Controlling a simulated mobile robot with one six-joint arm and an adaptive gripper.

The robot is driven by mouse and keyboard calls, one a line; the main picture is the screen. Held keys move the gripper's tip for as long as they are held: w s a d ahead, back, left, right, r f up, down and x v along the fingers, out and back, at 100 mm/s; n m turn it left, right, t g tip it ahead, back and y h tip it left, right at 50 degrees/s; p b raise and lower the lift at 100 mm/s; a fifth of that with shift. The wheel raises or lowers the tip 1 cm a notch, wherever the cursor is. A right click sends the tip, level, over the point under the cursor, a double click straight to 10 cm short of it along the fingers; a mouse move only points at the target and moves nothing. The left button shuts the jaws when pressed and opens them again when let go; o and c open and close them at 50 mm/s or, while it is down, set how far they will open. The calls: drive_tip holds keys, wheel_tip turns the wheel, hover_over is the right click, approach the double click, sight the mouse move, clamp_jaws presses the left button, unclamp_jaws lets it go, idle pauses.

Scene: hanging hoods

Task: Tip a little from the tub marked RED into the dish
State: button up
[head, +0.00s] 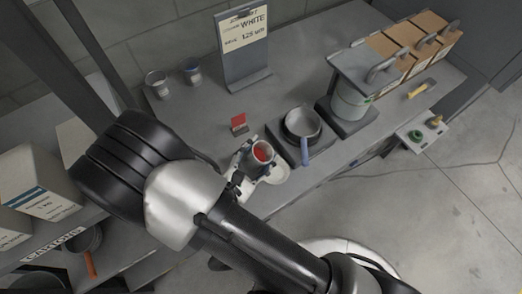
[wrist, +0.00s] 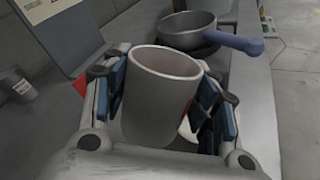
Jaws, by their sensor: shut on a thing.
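My gripper (head: 258,160) is shut around a light grey tub (wrist: 158,100), with blue-padded fingers on both sides. The tub also shows in the head view, with red at its mouth (head: 262,152). In the wrist view its mouth is open toward me and a bit of red shows at its right side; no lettering on it can be read. A pale dish (head: 276,174) lies below and beside the tub, partly hidden by the gripper and tub. I cannot tell whether the tub touches it. A small red card (head: 238,120) stands behind the tub.
A pan with a blue handle (head: 302,124) sits just right of the tub. Two small tubs (head: 158,84) (head: 191,70) stand at the back left beside a sign reading WHITE (head: 243,42). A pot (head: 350,101) and boxes (head: 412,42) are at the right.

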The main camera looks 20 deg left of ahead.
drive_tip(key=shift+a+f+m+g+y+b, duration=0.15)
drive_tip(key=shift+f+m+g+y+b, duration=0.25)
drive_tip(key=shift+m, duration=0.8)
drive_tip(key=shift+f+m+y+b, duration=0.35)
drive_tip(key=shift+m+b, duration=0.15)
drive_tip(key=shift+b, duration=0.35)
drive_tip(key=shift+m+y+b, duration=0.65)
drive_tip(key=shift+m+b, duration=0.35)
drive_tip(key=shift+b, duration=0.05)
drive_tip(key=shift+r+n+h+p, duration=0.3)
drive_tip(key=shift+n+h+p, duration=0.4)
drive_tip(key=shift+n+p, duration=0.15)
drive_tip(key=shift+r+n+t+h+p, duration=0.35)
drive_tip(key=shift+n+h+p, duration=0.25)
drive_tip(key=shift+n, duration=0.65)
drive_tip(key=n, duration=0.1)
drive_tip(key=r+n+h, duration=0.1)
drive_tip(key=shift+d+n+t+p, duration=0.25)
drive_tip(key=shift+n+t+p, duration=0.05)
drive_tip(key=shift+t+p, duration=0.05)
drive_tip(key=n, duration=0.1)
drive_tip(key=n+t, duration=0.1)
drive_tip(key=r+n, duration=0.1)
drive_tip(key=shift+w+d+h, duration=0.1)
drive_tip(key=shift+d+h, duration=0.15)
drive_tip(key=shift+h, duration=0.15)
